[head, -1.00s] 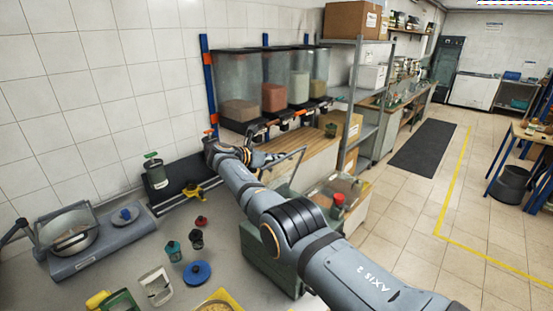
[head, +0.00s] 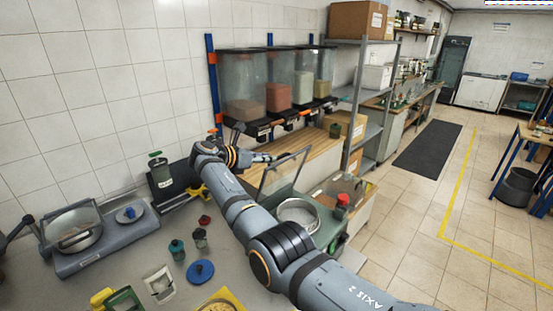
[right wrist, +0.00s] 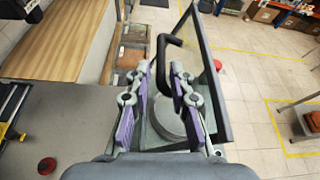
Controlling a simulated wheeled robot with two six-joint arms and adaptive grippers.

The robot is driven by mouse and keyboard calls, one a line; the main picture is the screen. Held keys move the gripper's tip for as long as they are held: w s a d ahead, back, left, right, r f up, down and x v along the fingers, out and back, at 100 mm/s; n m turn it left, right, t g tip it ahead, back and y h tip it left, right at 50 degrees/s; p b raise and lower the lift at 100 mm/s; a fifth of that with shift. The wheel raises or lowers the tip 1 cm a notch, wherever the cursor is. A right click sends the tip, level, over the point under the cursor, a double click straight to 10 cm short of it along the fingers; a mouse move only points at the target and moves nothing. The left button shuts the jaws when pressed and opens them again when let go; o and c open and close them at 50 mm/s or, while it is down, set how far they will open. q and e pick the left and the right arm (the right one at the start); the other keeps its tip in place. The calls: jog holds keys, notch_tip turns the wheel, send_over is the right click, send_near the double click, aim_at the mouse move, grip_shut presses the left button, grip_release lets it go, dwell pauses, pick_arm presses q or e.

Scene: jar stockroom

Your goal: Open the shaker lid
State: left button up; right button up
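The shaker is a green box whose round metal sieve (head: 298,212) shows in the head view behind my right arm. Its framed clear lid (head: 286,172) stands raised, steeply tilted above the box. The lid's dark edge frame (right wrist: 209,75) and black curved handle (right wrist: 163,68) show in the right wrist view. My right gripper (head: 270,157) is at the lid's upper left edge. In the wrist view its purple-padded fingers (right wrist: 161,78) are apart, with the handle between them and gaps beside it. My left gripper is not in view.
A red-topped jar (head: 342,203) stands right of the sieve. Small jars and a blue lid (head: 200,272) stand on the grey counter. Open floor lies at right.

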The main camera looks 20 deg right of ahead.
jog(key=v, duration=0.5)
jog(key=shift+s+a+r, duration=0.15)
jog(key=shift+a, duration=0.1)
